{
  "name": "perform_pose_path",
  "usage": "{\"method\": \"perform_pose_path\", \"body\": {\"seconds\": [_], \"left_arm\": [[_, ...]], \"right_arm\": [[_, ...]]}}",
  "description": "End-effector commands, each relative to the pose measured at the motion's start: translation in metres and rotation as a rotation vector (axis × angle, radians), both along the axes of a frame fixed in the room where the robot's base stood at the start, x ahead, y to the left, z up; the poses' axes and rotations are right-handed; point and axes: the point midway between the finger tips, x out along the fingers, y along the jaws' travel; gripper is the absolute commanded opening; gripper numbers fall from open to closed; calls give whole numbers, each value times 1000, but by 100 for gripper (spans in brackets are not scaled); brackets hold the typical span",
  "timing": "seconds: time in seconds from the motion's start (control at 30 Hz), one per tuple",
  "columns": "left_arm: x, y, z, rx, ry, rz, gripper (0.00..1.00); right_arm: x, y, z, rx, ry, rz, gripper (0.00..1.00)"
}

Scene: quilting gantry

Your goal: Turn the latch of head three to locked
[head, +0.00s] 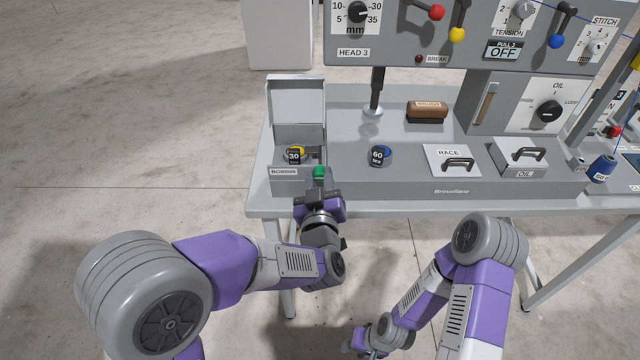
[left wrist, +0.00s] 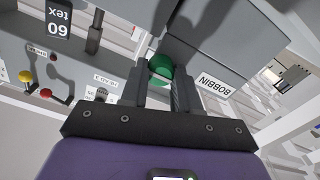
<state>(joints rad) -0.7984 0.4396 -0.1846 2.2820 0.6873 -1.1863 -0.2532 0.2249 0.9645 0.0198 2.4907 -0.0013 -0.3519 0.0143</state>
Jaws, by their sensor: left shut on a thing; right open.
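The head three machine shows its HEAD 3 panel (head: 353,52) at the top of the head view. Below it is the open BOBBIN box (head: 283,172) with its lid raised. A small green piece (head: 320,171) sits at the box's front right corner; I cannot tell whether it is the latch. My left gripper (head: 319,186) is shut on the green piece, which also shows between its fingers in the left wrist view (left wrist: 160,68). The fingers hide much of it. My right gripper (head: 362,343) is low, in front of the table, and appears empty.
A yellow 30 tex spool (head: 294,156) is at the box and a blue 60 tex spool (head: 380,156) stands right of it. Floor left of the table is clear.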

Motion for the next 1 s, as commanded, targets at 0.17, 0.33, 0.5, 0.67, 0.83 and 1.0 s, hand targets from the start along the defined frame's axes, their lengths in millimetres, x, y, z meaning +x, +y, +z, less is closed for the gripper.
{"method": "perform_pose_path", "body": {"seconds": [0.17,0.33,0.5,0.67,0.83,1.0], "left_arm": [[0,0,-1,-27,4,-1,0],[0,0,-1,-32,4,-1,0],[0,0,-1,-31,4,-1,0],[0,0,-1,-30,3,-1,41],[0,0,-1,-30,2,-1,41],[-6,0,0,-29,2,-2,41]], "right_arm": [[0,0,-3,0,0,0,43],[0,0,-3,0,0,0,43],[0,0,-3,0,0,0,43],[0,0,-3,0,0,0,43],[0,0,-3,0,0,0,43],[0,0,-2,0,0,0,43]]}}
